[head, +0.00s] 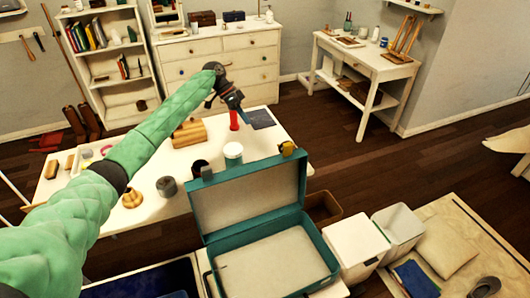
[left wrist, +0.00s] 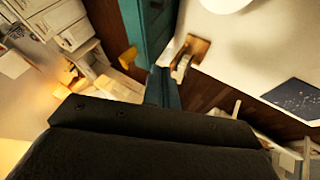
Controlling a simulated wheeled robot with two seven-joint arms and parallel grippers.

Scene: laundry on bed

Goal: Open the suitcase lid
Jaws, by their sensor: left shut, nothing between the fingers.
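The teal suitcase (head: 318,245) stands at the lower middle of the head view. Its lid (head: 248,195) is raised, roughly upright, with the pale lining facing me. The base shows a pale inside. My left gripper (head: 244,124) is shut and empty, beyond the lid and above the white table, apart from the lid. In the left wrist view, the shut fingers (left wrist: 163,88) point up the picture, near a teal surface (left wrist: 146,30) that looks like part of the suitcase. My right gripper is not in view.
The white table (head: 160,215) behind the lid holds a white jar (head: 233,153), a dark grey cup (head: 166,186), a wooden block (head: 188,133) and a red object (head: 234,120). White bins (head: 356,243) stand right of the suitcase. Wooden floor lies open beyond the table.

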